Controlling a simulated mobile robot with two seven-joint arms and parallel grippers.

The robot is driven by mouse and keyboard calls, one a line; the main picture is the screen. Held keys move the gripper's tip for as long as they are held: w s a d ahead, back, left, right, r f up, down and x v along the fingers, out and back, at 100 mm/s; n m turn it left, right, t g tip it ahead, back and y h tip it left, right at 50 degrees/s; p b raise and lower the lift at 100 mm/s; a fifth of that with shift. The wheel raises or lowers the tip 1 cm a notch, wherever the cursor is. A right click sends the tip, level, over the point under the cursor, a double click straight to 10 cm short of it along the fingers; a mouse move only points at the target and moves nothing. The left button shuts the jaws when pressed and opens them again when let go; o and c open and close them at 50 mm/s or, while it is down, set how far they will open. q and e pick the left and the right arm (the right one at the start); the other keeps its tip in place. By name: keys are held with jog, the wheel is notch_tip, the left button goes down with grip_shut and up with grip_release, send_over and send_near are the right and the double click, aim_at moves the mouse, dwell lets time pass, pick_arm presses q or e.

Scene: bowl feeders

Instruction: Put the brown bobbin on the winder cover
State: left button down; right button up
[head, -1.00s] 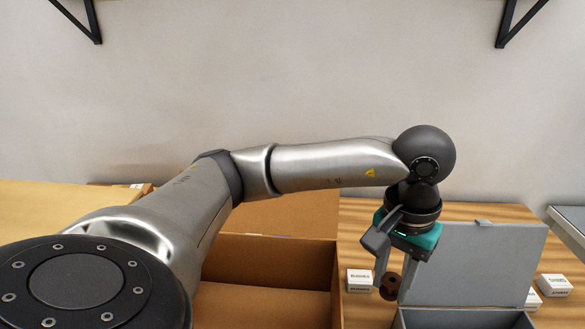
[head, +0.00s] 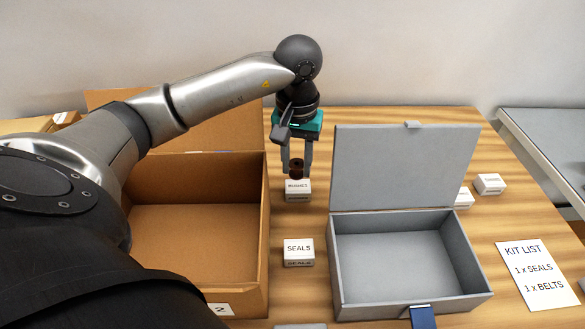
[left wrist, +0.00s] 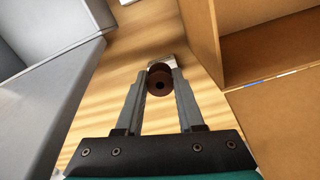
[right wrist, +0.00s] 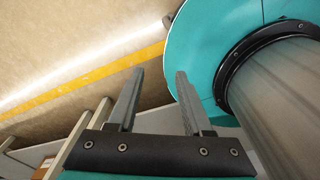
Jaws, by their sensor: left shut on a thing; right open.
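The brown bobbin (head: 296,166) is a small dark spool held between the fingers of my left gripper (head: 297,170). In the head view it appears just above the white box labelled BUSHES (head: 298,192); the exact gap cannot be told. In the left wrist view the bobbin (left wrist: 160,84) sits between the fingertips, with a white box partly hidden behind it. My right gripper (right wrist: 158,75) is open and empty in the right wrist view and is not in the head view. I cannot identify a winder cover in these frames.
An open cardboard box (head: 266,215) stands left of the bobbin. An open grey box (head: 338,285) with raised lid (head: 402,165) stands to the right. A SEALS box (head: 299,252) sits between them. A kit list (head: 538,275) lies at the right.

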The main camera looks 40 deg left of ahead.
pick_arm(q)
send_over(296, 209)
notch_tip(296, 209, down, 6)
jog(key=shift+f+b, duration=0.15)
jog(key=shift+b, duration=0.25)
jog(key=shift+f, duration=0.9)
notch_tip(296, 209, down, 4)
jog(key=shift+d+r+b, duration=0.1)
jog(key=shift+r+b, duration=0.1)
jog(key=shift+b, duration=0.25)
pick_arm(e)
jog(key=shift+w+d+f+t, duration=0.15)
jog(key=shift+w+d+f, duration=0.2)
jog(key=shift+w+f, duration=0.2)
jog(key=shift+w+d+f+t, duration=0.15)
jog(key=shift+w+d+f, duration=0.25)
jog(key=shift+w, duration=0.15)
pick_arm(q)
jog(key=shift+f, duration=0.15)
pick_arm(e)
jog(key=shift+f, duration=0.1)
pick_arm(q)
jog(key=c, duration=0.6)
grip_release()
jog(key=shift+o, duration=0.4)
pick_arm(e)
jog(key=shift+a, duration=0.25)
